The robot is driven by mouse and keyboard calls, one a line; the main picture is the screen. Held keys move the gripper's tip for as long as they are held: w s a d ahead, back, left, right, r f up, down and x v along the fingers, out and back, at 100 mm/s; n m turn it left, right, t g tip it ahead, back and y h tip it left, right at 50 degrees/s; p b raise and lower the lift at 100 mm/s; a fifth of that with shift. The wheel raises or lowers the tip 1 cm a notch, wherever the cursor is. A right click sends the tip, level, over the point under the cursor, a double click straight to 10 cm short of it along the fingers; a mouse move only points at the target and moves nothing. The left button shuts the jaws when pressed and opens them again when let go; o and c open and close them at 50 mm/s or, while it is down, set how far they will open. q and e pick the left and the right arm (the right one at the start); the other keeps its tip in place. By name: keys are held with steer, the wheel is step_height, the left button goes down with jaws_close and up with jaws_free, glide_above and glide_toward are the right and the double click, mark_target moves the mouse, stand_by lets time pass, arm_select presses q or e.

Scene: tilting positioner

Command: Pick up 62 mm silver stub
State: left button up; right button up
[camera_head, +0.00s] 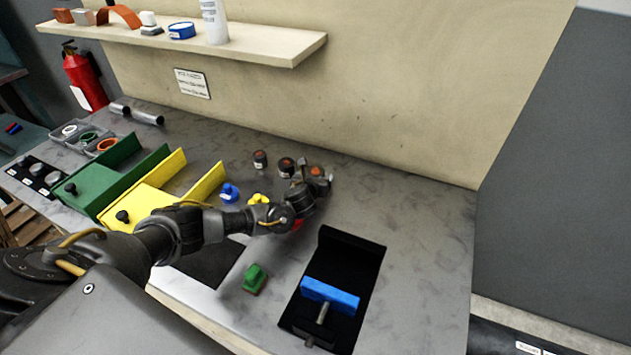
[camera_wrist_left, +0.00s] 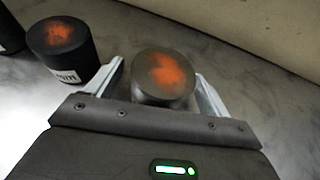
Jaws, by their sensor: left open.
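In the left wrist view a silver-grey cylindrical stub (camera_wrist_left: 163,80) with an orange patch on its top stands between the two fingers of my left gripper (camera_wrist_left: 160,84). The fingers are open on either side of it; whether they touch it I cannot tell, and its lower part is hidden by the gripper body. In the head view this stub (camera_head: 317,171) is the rightmost of three in a row, with my left gripper (camera_head: 314,178) at it. No size label shows on it. My right gripper is not in view.
A dark, labelled stub (camera_wrist_left: 62,50) stands close left of the gripper; it also shows in the head view (camera_head: 286,166), with another stub (camera_head: 260,159) beyond it. A blue vise-like block (camera_head: 330,294) sits in a black recess. A green block (camera_head: 255,279) lies nearby. The counter's right side is clear.

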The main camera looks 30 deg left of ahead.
mark_target(315, 171)
arm_select(q)
steer(key=c, duration=1.6)
steer(key=shift+r, duration=0.15)
steer(key=shift+c, duration=0.2)
steer(key=shift+w+r+b, duration=0.1)
steer(key=shift+r+b, duration=0.2)
steer(key=shift+r, duration=0.15)
step_height(315, 171, up, 2)
steer(key=shift+r+b, duration=0.2)
steer(key=shift+b, duration=0.3)
steer(key=s+r+b, duration=0.9)
steer(key=s+b, duration=0.1)
steer(key=s, duration=0.4)
steer(key=shift+a+r+b, duration=0.3)
steer(key=shift+a+b, duration=0.05)
